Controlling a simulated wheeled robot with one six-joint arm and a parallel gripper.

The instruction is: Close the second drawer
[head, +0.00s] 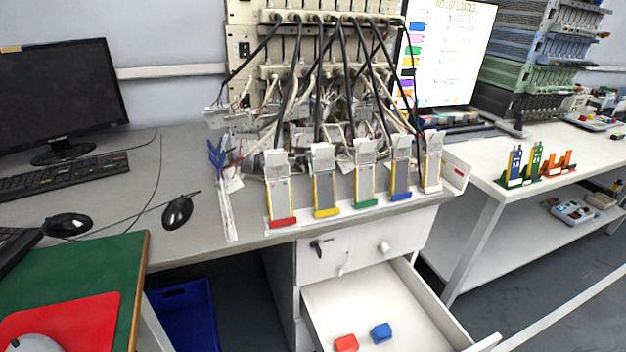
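A white drawer (345,300) below the top drawer stands pulled out from the white cabinet under the grey bench. Its inside is in view, with a red block (346,343) and a blue block (381,333) lying on its floor. The drawer's front runs toward the bottom edge of the picture and is mostly cut off. My gripper does not show in this view.
The grey bench (185,225) holds several pouch cells with coloured ends along its front edge. A blue bin (185,315) stands on the floor left of the cabinet. A green-topped table (95,262) is at lower left, and a white table (495,165) is at right.

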